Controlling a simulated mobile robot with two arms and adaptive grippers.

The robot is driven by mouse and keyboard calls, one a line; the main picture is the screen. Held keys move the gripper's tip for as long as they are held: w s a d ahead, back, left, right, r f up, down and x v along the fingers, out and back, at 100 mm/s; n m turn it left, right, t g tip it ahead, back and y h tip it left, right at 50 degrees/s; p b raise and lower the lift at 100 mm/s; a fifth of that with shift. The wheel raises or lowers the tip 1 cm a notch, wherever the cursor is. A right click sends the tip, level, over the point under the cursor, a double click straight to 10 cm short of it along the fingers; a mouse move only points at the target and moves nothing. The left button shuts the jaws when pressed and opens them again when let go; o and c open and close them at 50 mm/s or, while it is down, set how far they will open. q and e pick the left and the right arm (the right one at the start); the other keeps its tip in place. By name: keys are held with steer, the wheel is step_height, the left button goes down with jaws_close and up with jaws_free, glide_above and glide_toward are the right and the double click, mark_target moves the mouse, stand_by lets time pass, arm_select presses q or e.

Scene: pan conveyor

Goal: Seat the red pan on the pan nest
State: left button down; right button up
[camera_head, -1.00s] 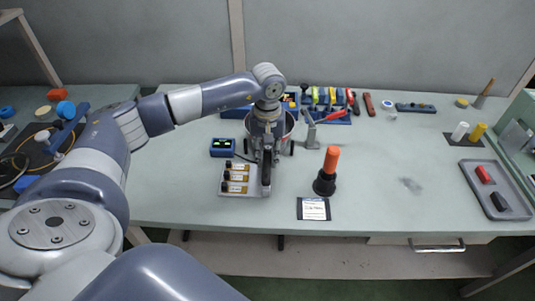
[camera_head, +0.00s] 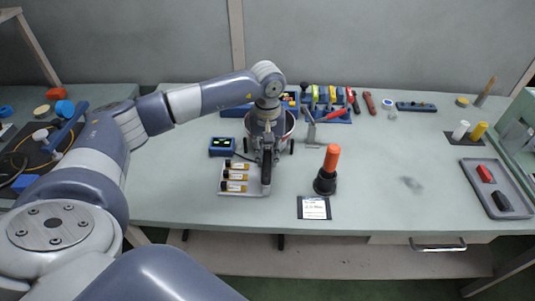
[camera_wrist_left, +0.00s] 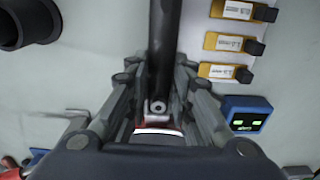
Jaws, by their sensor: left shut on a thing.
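My left gripper (camera_head: 266,152) is shut on a long black handle (camera_wrist_left: 164,40), which runs between its fingers in the left wrist view. The handle belongs to what looks like the red pan (camera_head: 288,121), a round vessel with a grey inside, partly behind the gripper in the head view. A small red and white strip shows beyond the handle's base in the wrist view. The pan nest cannot be made out; the pan and gripper cover that spot, and I cannot tell whether the pan touches anything below. My right gripper is not in view.

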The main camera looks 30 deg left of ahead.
arm_select(q)
steer(key=shift+f+b, duration=0.75)
steer(key=shift+f, duration=0.05)
steer(key=c, duration=1.3)
jaws_free()
steer(key=shift+s, duration=0.1)
step_height(320, 180, up, 12)
steer(key=shift+r, duration=0.1)
